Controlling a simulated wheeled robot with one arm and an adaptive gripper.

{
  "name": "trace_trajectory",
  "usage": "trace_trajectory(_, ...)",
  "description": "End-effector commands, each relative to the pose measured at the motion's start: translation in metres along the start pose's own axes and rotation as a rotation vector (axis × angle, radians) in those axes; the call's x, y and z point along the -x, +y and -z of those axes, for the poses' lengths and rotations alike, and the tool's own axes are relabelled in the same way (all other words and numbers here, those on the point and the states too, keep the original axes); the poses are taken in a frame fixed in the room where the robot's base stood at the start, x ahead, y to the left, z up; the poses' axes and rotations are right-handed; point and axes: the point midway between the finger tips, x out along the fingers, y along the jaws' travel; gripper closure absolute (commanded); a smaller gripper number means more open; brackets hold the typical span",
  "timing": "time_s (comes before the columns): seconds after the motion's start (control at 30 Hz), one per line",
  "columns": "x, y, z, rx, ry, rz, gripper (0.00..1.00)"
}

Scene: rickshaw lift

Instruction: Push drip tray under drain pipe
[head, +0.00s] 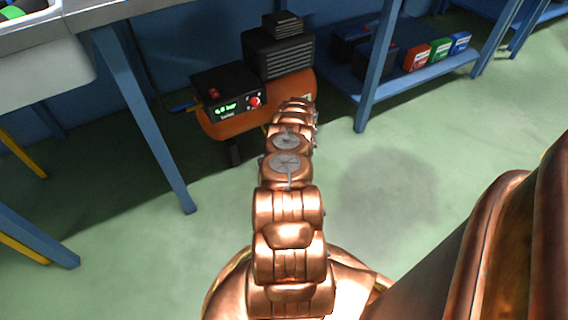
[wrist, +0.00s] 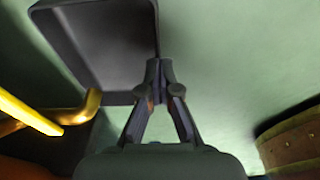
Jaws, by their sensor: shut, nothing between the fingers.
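A dark grey square drip tray (wrist: 112,42) lies on the green floor at the upper left of the wrist view, and its inside looks empty. My gripper (wrist: 160,68) is shut and empty, with its fingertips close beside the tray's right side near its lower right corner. I cannot tell whether they touch it. A brass-coloured bent pipe (wrist: 88,108), seemingly the drain pipe, shows just below the tray's lower left edge. The head view shows neither the tray nor my gripper; my copper arm fills its middle.
An orange compressor (head: 300,97) with a black gauge box (head: 228,92) stands by the back wall. A blue shelf (head: 430,72) holds small coloured boxes. A blue-legged bench (head: 140,105) stands at left. A yellow bar (wrist: 30,110) crosses the wrist view's left. Floor right of the tray is clear.

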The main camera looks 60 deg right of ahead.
Motion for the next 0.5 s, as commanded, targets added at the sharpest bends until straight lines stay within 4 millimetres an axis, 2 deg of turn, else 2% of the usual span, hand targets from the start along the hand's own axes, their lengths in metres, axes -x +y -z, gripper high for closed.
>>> trace_trajectory(0.5,0.005,0.001,-0.034,0.000,0.000,-0.001,1.00)
